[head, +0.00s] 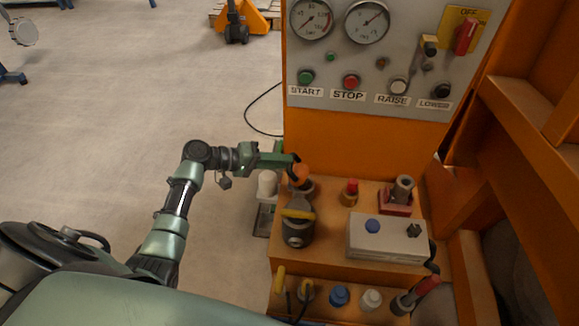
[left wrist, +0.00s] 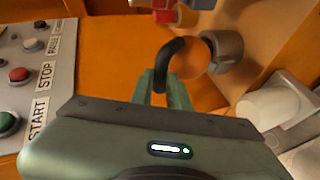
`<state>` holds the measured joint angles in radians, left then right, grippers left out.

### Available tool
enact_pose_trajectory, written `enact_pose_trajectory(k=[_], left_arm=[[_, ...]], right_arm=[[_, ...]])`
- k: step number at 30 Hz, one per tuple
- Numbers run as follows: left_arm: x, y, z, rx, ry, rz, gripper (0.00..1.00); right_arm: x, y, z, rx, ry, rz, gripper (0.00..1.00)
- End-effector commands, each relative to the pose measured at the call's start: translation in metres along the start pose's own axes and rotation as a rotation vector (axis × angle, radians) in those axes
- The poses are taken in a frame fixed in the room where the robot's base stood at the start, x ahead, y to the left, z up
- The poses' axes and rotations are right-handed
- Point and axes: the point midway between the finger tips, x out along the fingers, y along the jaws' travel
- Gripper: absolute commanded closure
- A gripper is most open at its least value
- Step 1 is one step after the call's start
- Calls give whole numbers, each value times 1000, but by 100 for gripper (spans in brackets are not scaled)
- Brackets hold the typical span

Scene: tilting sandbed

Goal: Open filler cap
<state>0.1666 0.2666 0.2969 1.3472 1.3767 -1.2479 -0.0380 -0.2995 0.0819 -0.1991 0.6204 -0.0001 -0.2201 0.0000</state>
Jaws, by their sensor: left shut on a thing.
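The filler cap (head: 299,172) is orange and round with a black curved handle, at the left back of the orange power-unit deck, by the control panel's foot. In the left wrist view the cap (left wrist: 191,60) shows beside a grey cylindrical neck (left wrist: 226,50), and its black handle curves down between my fingers. My left gripper (head: 289,161) reaches in from the left and is shut on the handle; its fingertips also show in the left wrist view (left wrist: 160,84). I cannot tell whether the cap is loosened on its neck. My right gripper is not in view.
A motor-like part with a yellow handle (head: 298,227) stands just in front. A red-topped fitting (head: 350,192), a red-based valve (head: 398,196) and a grey box (head: 388,240) stand to the right. The control panel (head: 390,75) rises behind.

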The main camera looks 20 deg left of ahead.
Motion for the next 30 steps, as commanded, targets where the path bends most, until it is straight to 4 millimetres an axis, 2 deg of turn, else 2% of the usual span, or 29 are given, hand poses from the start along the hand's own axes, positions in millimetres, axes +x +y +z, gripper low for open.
enact_pose_trajectory(k=[1,9,18,30], left_arm=[[-2,-19,4,-8,-7,-28,100],[-13,-36,2,-10,-12,-29,100],[-17,-47,3,-12,-18,-26,100],[-19,-49,2,-13,-20,-22,100]], right_arm=[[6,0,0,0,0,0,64],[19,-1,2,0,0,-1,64],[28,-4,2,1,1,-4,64],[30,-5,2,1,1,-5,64]])
